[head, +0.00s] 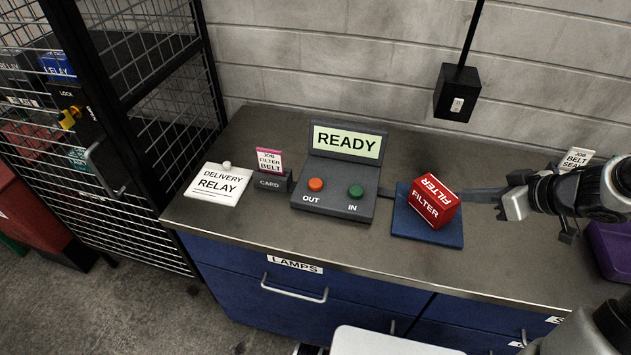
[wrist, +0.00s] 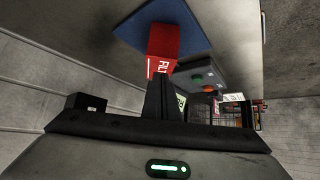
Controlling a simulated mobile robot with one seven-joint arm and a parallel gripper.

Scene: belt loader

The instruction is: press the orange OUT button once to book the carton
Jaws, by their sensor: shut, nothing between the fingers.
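The orange OUT button (head: 316,184) is on the left of a dark console (head: 333,208), with the green IN button (head: 356,192) to its right. The console's screen (head: 346,142) reads READY. A red FILTER carton (head: 434,201) sits tilted in the picture on a blue pad (head: 428,229) right of the console. My gripper (head: 484,195) is shut and empty, just right of the carton; whether it touches the carton I cannot tell. In the wrist view the carton (wrist: 163,50) is just beyond the fingers (wrist: 158,97), with the console (wrist: 210,72) farther off.
A wire cage (head: 150,100) stands at the left. A purple bin (head: 612,248) is at the right. The counter's front strip is clear.

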